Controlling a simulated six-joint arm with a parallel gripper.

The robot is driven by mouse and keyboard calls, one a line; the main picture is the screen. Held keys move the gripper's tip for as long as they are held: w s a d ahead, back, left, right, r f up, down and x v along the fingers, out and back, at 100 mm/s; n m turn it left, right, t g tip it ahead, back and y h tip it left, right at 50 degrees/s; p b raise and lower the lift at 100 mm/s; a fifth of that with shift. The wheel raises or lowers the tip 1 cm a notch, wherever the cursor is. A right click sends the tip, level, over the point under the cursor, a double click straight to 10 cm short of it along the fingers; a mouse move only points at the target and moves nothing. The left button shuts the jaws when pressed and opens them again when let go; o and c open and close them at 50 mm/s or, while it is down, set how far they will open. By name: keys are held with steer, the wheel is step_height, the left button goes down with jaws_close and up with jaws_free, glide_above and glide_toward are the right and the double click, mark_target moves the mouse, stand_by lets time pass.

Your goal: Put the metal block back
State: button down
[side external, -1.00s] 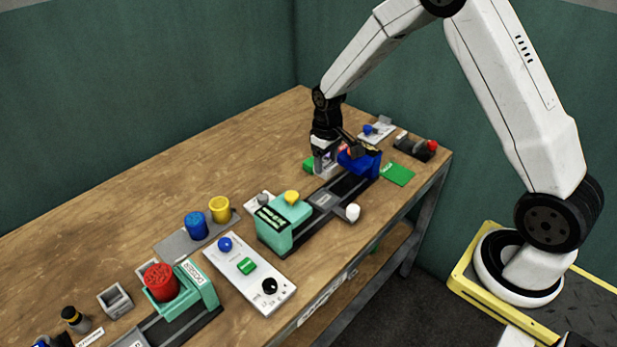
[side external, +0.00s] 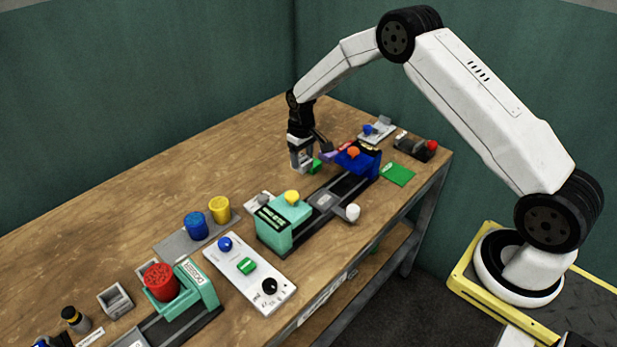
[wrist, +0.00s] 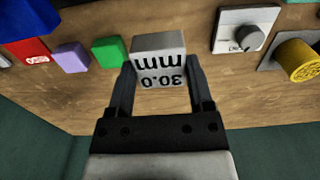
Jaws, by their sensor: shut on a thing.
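The metal block (wrist: 158,50) is grey and marked "30.0 mm". In the wrist view it sits between the two fingers of my gripper (wrist: 160,75), which is shut on it. In the side view my gripper (side external: 302,160) points down over the wooden table, left of the blue press jaw (side external: 357,160) and clear of it. A green block (wrist: 108,53) lies beside the metal block, with a purple block (wrist: 70,57) and a red block (wrist: 34,53) further along the row. I cannot tell whether the metal block touches the table.
The teal press head (side external: 285,225) faces the blue jaw along a dark rail (side external: 328,200). A white control panel (side external: 250,272), blue cylinder (side external: 196,226) and yellow cylinder (side external: 220,209) stand nearer the camera. The table's back left is bare.

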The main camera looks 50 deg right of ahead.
glide_above(293, 183)
steer(key=shift+s+d+f, duration=0.1)
steer(key=shift+f, duration=2.45)
steer(key=shift+f, duration=0.2)
steer(key=shift+w+f, duration=0.2)
steer(key=shift+f, duration=1.3)
steer(key=shift+f, duration=0.2)
jaws_free()
steer(key=shift+r, duration=0.15)
